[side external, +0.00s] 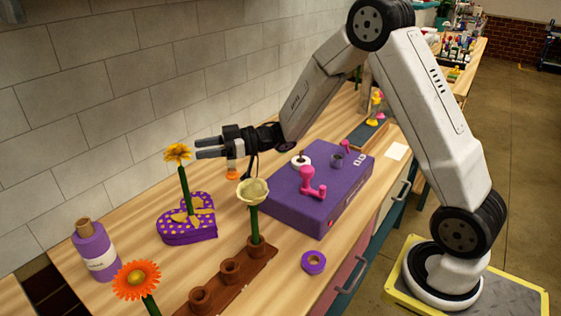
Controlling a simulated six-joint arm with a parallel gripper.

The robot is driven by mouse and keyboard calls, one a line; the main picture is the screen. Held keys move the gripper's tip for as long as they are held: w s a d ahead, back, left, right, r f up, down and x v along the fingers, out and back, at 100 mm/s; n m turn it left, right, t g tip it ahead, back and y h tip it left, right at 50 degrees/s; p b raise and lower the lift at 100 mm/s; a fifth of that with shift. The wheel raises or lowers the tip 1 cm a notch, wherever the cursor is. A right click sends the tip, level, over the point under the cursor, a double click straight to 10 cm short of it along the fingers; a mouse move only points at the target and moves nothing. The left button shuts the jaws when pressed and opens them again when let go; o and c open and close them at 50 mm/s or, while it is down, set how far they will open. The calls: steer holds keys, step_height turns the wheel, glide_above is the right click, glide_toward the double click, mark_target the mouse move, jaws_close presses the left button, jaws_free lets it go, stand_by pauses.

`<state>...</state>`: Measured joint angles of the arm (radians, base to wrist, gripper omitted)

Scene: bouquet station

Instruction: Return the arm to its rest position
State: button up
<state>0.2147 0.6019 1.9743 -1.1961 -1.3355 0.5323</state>
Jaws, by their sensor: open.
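My gripper (207,147) points left, held level above the table near the tiled wall. Its two grey fingers are apart with nothing seen between them. A yellow flower (178,153) on a green stem stands upright just left of the fingertips, over a purple heart-shaped box (188,238) with yellow dots. From this view I cannot tell whether the petals touch the fingers. My arm reaches up and over from its base on the right.
A cream flower (252,192) stands in a brown holder (262,264) with empty cups. An orange flower (136,280), a purple bottle (94,249), a purple tape roll (314,262) and a purple box (290,207) with a pink tool (313,184) surround it. The tiled wall (130,90) lies behind.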

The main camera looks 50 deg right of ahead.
steer(key=s+d+f+m+g+h, duration=0.2)
steer(key=s+d+f+m+h, duration=0.55)
steer(key=h, duration=0.65)
steer(key=s+a+f+m+g, duration=0.1)
steer(key=s+g, duration=0.2)
steer(key=s, duration=0.4)
steer(key=s+a+f+m+g, duration=0.1)
steer(key=s+m+g, duration=0.1)
steer(key=s, duration=0.6)
steer(key=shift+s+g, duration=0.15)
steer(key=shift+g, duration=0.55)
steer(key=shift+a, duration=0.1)
